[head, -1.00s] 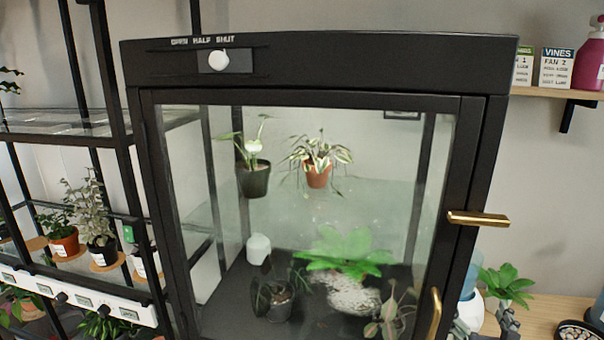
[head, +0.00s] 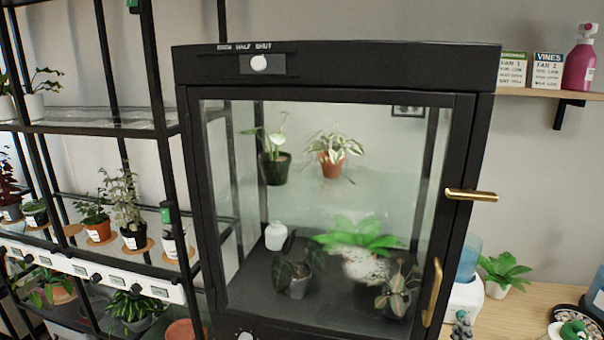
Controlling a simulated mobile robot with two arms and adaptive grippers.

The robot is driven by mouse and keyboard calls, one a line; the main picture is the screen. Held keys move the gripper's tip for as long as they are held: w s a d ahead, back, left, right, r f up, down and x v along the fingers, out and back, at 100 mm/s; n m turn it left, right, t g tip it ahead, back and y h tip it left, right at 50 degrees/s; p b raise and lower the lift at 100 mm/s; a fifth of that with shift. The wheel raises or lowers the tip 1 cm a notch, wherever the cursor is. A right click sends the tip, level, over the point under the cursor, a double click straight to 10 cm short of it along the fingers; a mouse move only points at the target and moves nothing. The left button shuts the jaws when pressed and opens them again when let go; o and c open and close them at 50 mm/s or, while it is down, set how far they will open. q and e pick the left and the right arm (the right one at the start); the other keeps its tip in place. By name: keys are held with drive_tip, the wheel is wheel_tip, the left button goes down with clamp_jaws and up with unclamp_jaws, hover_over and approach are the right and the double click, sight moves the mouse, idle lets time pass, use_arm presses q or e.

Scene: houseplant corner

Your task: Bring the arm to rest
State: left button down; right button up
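The task names no object. My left gripper is not in view. A small grey part (head: 462,326) shows at the bottom edge, in front of the white base of the blue dispenser. It looks like a tip of my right gripper, but too little shows to tell whether it is open or shut. I see nothing held.
A black glass cabinet (head: 340,60) with brass handles stands shut ahead, plants inside. A black shelf rack (head: 90,128) with potted plants is at left. At right, a wooden counter (head: 515,318) holds a plant (head: 505,268), a blue dispenser (head: 469,258) and a dish.

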drive_tip(key=s+a+f+m+g+y, duration=0.2)
drive_tip(key=s+a+f+m+g, duration=0.3)
drive_tip(key=s+m, duration=0.4)
drive_tip(key=s+a+f+m+g+y, duration=0.25)
drive_tip(key=s+a+f+m, duration=0.25)
drive_tip(key=s+a+m, duration=0.45)
drive_tip(key=s+a+f+m+g+y, duration=0.2)
drive_tip(key=s+a+f+m+g, duration=0.4)
drive_tip(key=s, duration=0.5)
wheel_tip(320, 180, down, 24)
drive_tip(key=s+d+f, duration=0.1)
drive_tip(key=s+d, duration=0.1)
drive_tip(key=s+d+f, duration=0.3)
drive_tip(key=s+f, duration=1.2)
drive_tip(key=s, duration=0.1)
drive_tip(key=shift+s+d+g+h, duration=0.15)
drive_tip(key=shift+d+g+h, duration=0.05)
drive_tip(key=shift+g+h, duration=0.2)
